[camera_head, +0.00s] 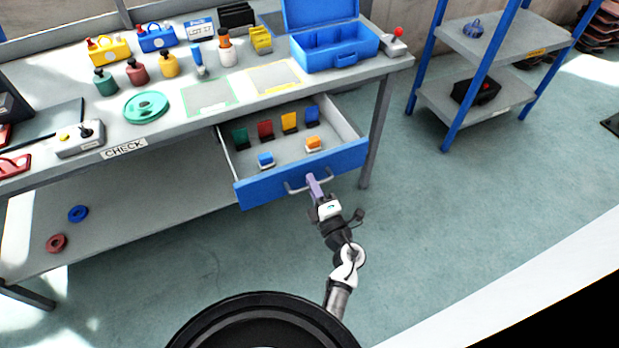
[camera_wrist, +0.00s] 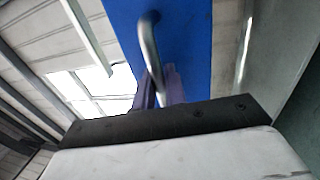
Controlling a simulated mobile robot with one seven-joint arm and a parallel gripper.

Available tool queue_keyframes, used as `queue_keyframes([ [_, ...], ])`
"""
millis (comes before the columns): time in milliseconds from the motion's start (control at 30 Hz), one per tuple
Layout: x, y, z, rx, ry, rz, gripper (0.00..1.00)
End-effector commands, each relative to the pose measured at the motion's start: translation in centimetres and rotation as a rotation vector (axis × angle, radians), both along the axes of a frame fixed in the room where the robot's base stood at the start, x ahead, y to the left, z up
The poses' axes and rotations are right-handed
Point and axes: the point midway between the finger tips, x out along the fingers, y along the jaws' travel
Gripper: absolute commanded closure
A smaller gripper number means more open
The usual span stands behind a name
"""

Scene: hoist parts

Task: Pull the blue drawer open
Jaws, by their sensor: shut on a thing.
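The blue drawer (camera_head: 245,192) stands well out from under the workbench in the head view. Its inside shows, with several coloured cards standing at the back and a blue and an orange piece nearer the front. A curved metal handle (camera_head: 294,188) is on its front. My gripper (camera_head: 314,184), with purple fingers, is shut on the handle. In the wrist view the blue drawer front (camera_wrist: 190,40) fills the upper middle, and the handle (camera_wrist: 150,48) runs down between the fingers of my gripper (camera_wrist: 160,88). The fingertips are partly hidden behind the handle.
A blue-framed shelf (camera_head: 480,100) stands at the right. The floor in front of the drawer is clear.

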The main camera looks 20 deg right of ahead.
Motion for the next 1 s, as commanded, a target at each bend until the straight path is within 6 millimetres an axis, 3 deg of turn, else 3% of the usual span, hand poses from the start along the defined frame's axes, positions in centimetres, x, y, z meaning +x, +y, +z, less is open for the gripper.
queue_keyframes([
  [367, -0.2, 0.0, 0.0, -0.001, -0.001, 0.0, 1.0],
  [400, -0.2, 0.0, 0.0, -0.001, -0.001, 0.0, 0.84],
  [733, -0.1, 0.0, 0.3, 0.0, -0.001, 0.001, 0.83],
  [933, -0.1, 0.1, 3.1, -0.004, -0.005, 0.002, 0.83],
  [967, -0.1, 0.1, 3.9, -0.005, -0.008, 0.002, 0.8],
  [1000, 0.0, 0.1, 5.0, -0.006, -0.009, 0.003, 0.7],
])
